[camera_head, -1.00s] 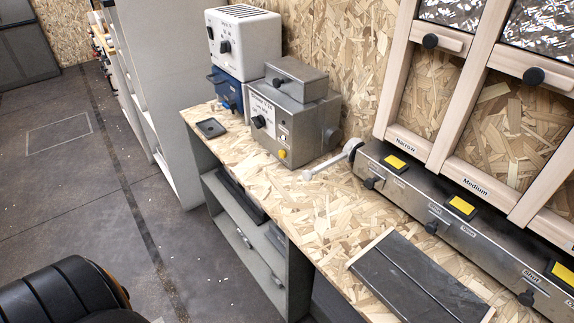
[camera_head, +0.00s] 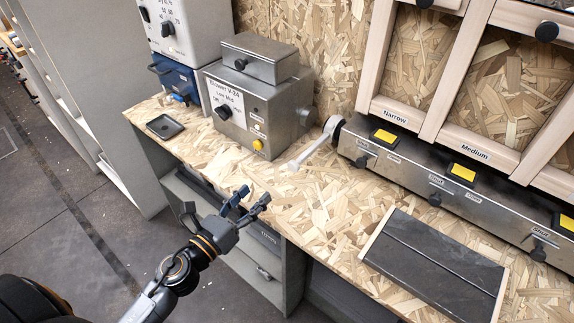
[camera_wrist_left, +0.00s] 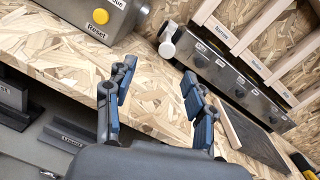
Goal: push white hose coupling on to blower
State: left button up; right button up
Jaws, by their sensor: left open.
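The white hose coupling (camera_head: 294,164) lies on the wooden bench at the end of a short pale hose from the long metal housing. It also shows in the left wrist view (camera_wrist_left: 167,49), above and between my fingers. The blower seems to be the grey metal box (camera_head: 250,112) with a yellow button, left of the coupling. A round fitting on the box's right side (camera_head: 308,139) faces the coupling; they are apart. My left gripper (camera_head: 254,195) is open and empty near the bench's front edge, left of and nearer than the coupling. My right gripper is not in view.
The long metal housing (camera_head: 410,180) with knobs and yellow buttons runs along the wall at right. A dark flat panel (camera_head: 435,262) lies at the front right. A small black tray (camera_head: 165,127) sits at the left end. The bench around the coupling is mostly clear.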

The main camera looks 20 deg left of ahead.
aim_at(291, 168)
pick_arm(q)
jog(key=w+d+p, duration=0.1)
jog(key=w, duration=0.3)
jog(key=w+d+m+p, duration=0.1)
jog(key=w+d, duration=0.1)
jog(key=w, duration=0.1)
jog(key=w+d+m+h+p, duration=0.1)
jog(key=w+d, duration=0.1)
jog(key=w, duration=0.2)
jog(key=shift+w+d+f+p, duration=0.15)
jog(key=shift+w+p, duration=0.15)
jog(key=shift+w, duration=0.05)
jog(key=shift+w+d, duration=0.25)
jog(key=shift+w, duration=0.3)
jog(key=shift+a, duration=0.1)
grip_shut()
